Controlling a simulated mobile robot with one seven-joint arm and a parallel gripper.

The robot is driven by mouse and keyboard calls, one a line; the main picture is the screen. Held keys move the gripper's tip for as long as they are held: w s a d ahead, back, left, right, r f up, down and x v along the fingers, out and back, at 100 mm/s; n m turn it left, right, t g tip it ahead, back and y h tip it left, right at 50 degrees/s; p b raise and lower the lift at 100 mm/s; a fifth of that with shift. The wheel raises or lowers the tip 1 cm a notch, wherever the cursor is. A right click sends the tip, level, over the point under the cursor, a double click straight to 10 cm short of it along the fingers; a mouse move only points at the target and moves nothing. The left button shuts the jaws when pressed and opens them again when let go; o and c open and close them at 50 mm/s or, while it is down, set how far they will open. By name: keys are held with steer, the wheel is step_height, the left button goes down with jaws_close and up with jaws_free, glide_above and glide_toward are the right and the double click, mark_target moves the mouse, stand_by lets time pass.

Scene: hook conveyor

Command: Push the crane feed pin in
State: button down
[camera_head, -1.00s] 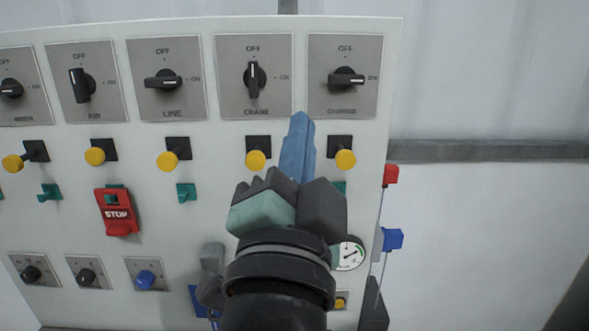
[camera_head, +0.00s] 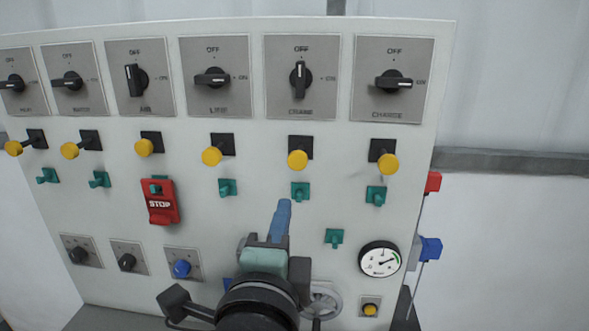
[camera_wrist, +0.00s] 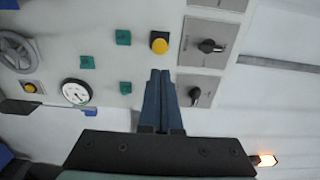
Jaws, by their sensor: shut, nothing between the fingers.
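The crane feed pin is the yellow-headed pin (camera_head: 297,159) below the CRANE switch (camera_head: 299,79). It stands out in front of a black square plate, and its head also shows in the wrist view (camera_wrist: 159,43). My gripper (camera_head: 283,205) is shut and empty, with blue fingers pressed together. In the head view the fingertips appear below and slightly left of the pin. In the wrist view the fingertips (camera_wrist: 160,73) appear just below the yellow head, apart from it in the picture. The depth gap to the panel cannot be told. The CRANE switch handle points to OFF.
Similar yellow pins flank it, including the CHARGE one (camera_head: 388,164) and LINE one (camera_head: 212,156). A green tab (camera_head: 300,191) sits below the crane pin. A red STOP cover (camera_head: 160,202), a gauge (camera_head: 380,260) and a partly hidden handwheel (camera_head: 322,302) are lower.

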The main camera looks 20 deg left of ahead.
steer(key=p, duration=0.6)
glide_toward(295, 170)
steer(key=w, duration=0.1)
steer(key=w+r, duration=0.1)
steer(key=w, duration=0.1)
steer(key=w+a+r, duration=0.1)
steer(key=w, duration=0.1)
steer(key=shift+w+a, duration=0.15)
steer(key=shift+w+a+f, duration=0.15)
steer(key=shift+w+a, duration=0.05)
steer(key=shift+w, duration=0.45)
steer(key=shift+w, duration=0.1)
